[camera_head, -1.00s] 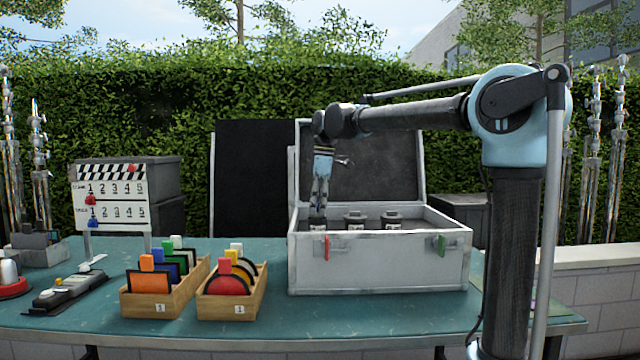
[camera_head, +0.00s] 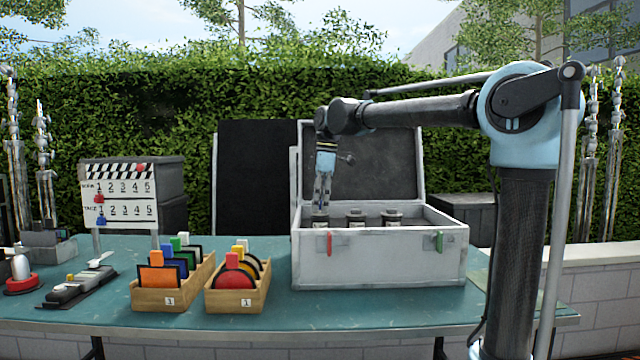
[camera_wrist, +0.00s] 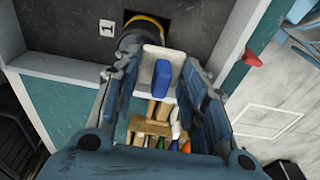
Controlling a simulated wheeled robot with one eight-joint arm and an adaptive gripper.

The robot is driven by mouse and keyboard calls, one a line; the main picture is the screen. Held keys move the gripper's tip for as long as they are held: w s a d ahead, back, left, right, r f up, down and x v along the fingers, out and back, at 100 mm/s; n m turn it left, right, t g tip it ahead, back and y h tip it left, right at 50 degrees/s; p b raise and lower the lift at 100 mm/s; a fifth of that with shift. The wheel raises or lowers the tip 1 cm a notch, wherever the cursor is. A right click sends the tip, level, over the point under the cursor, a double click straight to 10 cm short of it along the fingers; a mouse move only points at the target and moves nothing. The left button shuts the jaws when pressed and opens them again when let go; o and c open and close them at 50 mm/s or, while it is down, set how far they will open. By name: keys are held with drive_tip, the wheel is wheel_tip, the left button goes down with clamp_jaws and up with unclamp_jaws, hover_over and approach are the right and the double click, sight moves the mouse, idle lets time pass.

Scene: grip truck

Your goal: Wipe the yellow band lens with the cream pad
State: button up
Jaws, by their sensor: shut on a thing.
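The yellow band lens (camera_wrist: 150,22) is a dark cylinder with a yellow ring, beside a "1" label in the wrist view. In the head view the leftmost lens (camera_head: 320,221) stands in the open case, below my gripper (camera_head: 321,205). In the wrist view my gripper (camera_wrist: 160,68) is shut on the cream pad (camera_wrist: 151,57), a pale block with a blue part (camera_wrist: 162,80). The pad overlaps the near side of the lens in that view and hides part of it. I cannot tell whether they touch.
The case (camera_head: 380,262) has a raised lid behind my gripper and two more lenses in a row. Two wooden boxes (camera_head: 236,303) of coloured filters stand to its left. A clapperboard (camera_head: 120,195) stands further left. The table front is clear.

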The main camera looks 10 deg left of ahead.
drive_tip(key=shift+r, duration=3.4)
drive_tip(key=shift+w+d+f, duration=0.1)
drive_tip(key=shift+d, duration=0.05)
drive_tip(key=shift+s+a, duration=0.2)
drive_tip(key=shift+a, duration=0.1)
